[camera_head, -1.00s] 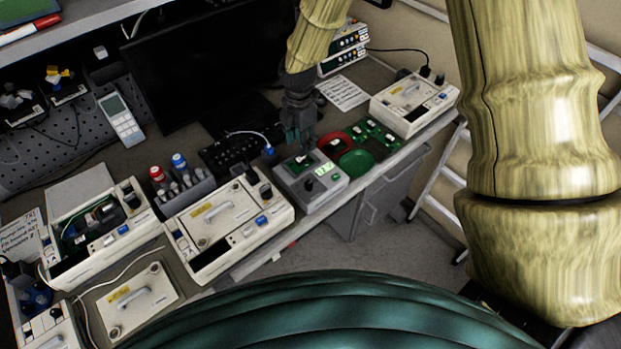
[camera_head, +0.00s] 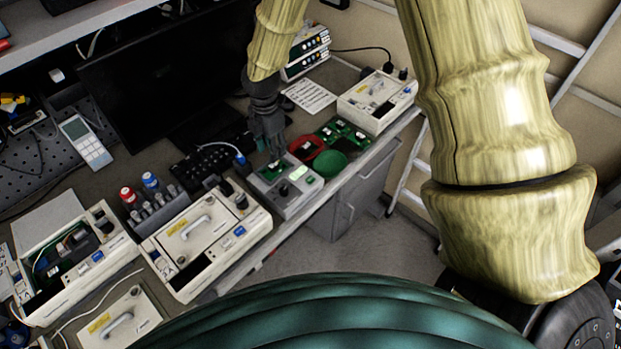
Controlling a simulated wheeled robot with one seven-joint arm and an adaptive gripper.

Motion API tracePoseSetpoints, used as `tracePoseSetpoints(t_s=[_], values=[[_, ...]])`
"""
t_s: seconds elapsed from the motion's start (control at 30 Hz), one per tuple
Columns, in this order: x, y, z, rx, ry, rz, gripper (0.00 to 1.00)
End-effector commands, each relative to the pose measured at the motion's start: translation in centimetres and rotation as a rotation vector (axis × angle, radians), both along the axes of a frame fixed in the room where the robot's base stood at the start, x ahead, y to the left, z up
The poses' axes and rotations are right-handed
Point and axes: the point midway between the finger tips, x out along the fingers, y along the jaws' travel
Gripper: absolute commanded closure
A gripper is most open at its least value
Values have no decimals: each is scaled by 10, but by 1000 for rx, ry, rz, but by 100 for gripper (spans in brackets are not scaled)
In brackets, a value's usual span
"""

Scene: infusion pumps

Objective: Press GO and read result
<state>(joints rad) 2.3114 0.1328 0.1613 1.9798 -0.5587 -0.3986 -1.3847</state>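The grey tester (camera_head: 302,201) stands near the bench's front edge, in the middle of the head view. Its lit green display (camera_head: 299,172) is too small and blurred to read. A dark knob (camera_head: 283,190) and a small green button (camera_head: 310,180) show on its top. A small green board (camera_head: 268,173) sits at its left back part. My gripper (camera_head: 274,154) points down just above that board. Its fingers are small and dark here, and I cannot tell whether they touch the board or are open. I can make out no GO label.
A red bowl (camera_head: 306,148) and a green bowl (camera_head: 330,163) stand right of the tester, with green boards (camera_head: 343,134) behind. A closed pump (camera_head: 377,103) stands farther right, and another pump (camera_head: 205,240) close on the left. A black keyboard (camera_head: 212,160) lies behind.

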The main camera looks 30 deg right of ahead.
Motion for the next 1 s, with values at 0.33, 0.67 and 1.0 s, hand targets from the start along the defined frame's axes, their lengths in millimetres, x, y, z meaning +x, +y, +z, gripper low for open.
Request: tracePoseSetpoints(t_s=[0.33, 0.67, 1.0], values=[[0, 0, 0, 0, 0, 0, 100], [0, 0, 0, 0, 0, 0, 100], [0, 0, 0, 0, 0, 0, 100]])
